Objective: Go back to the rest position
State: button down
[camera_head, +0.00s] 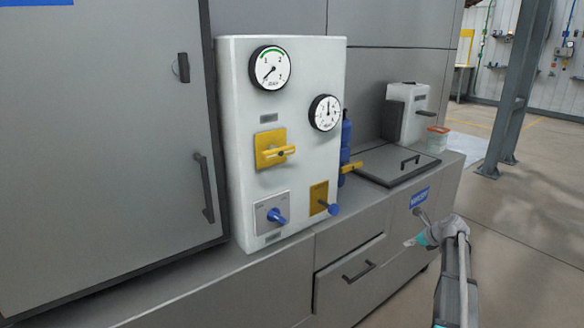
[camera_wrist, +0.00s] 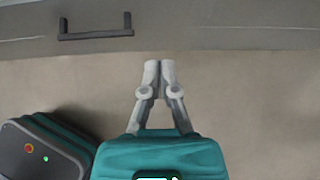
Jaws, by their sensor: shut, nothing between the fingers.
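My gripper (camera_wrist: 160,68) is shut and empty in the wrist view, its two grey fingertips close together. It points toward the grey cabinet front and is apart from it, over bare floor. In the head view my arm rises at the lower right, and my gripper (camera_head: 410,243) shows small in front of the counter's right end. Its fingers are too small there to make out well.
A white panel (camera_head: 232,150) with gauges, yellow parts and blue knobs stands on the grey counter. A drawer handle (camera_wrist: 95,28) juts from the cabinet front; a lidded hatch (camera_head: 385,165) and a grey-white box (camera_head: 413,122) lie farther right. Floor (camera_head: 520,230) at right is clear.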

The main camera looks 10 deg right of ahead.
jog(key=s+a+f+n+g, duration=0.2)
jog(key=s+a+n, duration=0.3)
jog(key=a+n, duration=0.5)
jog(key=s+a+f+n+g, duration=0.25)
jog(key=s+a+n, duration=0.2)
jog(key=a, duration=0.95)
jog(key=s+a+n+g+h, duration=0.3)
jog(key=s+a+n+h, duration=0.1)
jog(key=s+a+n, duration=0.95)
notch_tip(320, 180, up, 26)
jog(key=d+n+p, duration=0.1)
jog(key=n+p, duration=0.1)
jog(key=p, duration=2.4)
jog(key=shift+s+p, duration=0.25)
jog(key=shift+p, duration=0.15)
jog(key=c, duration=1.4)
grip_release()
